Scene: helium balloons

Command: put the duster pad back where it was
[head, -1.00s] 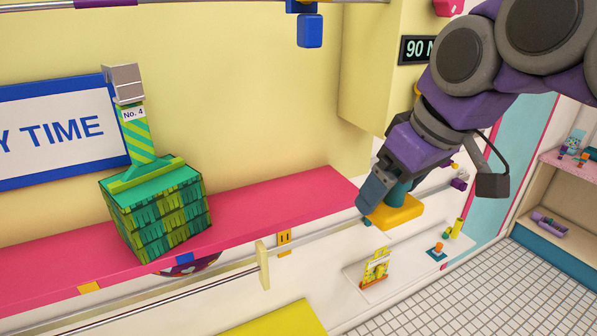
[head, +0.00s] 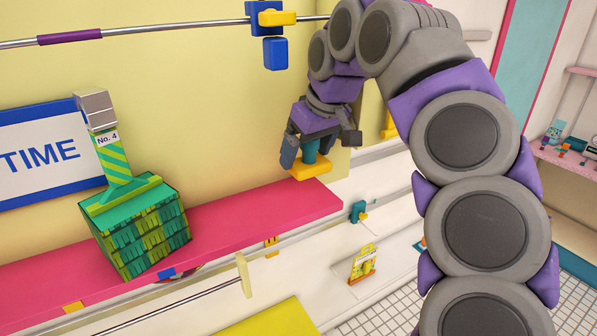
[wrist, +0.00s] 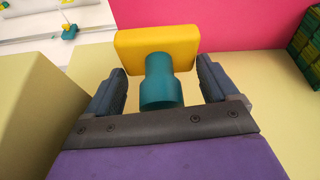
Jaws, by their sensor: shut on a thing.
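The duster pad is a yellow block (head: 310,169) with a teal handle (head: 311,151). My gripper (head: 306,154) is shut on the handle, and the pad hangs below the fingers. In the wrist view the yellow pad (wrist: 156,48) lies beyond the fingertips (wrist: 160,74), with the teal handle (wrist: 161,85) between the fingers. In the head view the pad is at the right end of the pink shelf (head: 235,219), near the yellow wall. I cannot tell whether it touches the shelf.
A green fringed box (head: 143,235) with a "No. 4" post (head: 113,160) stands on the shelf's left part. The shelf between box and pad is clear. A rail (head: 190,31) with a blue block (head: 275,53) runs above. A yellow pillar shows beside my gripper.

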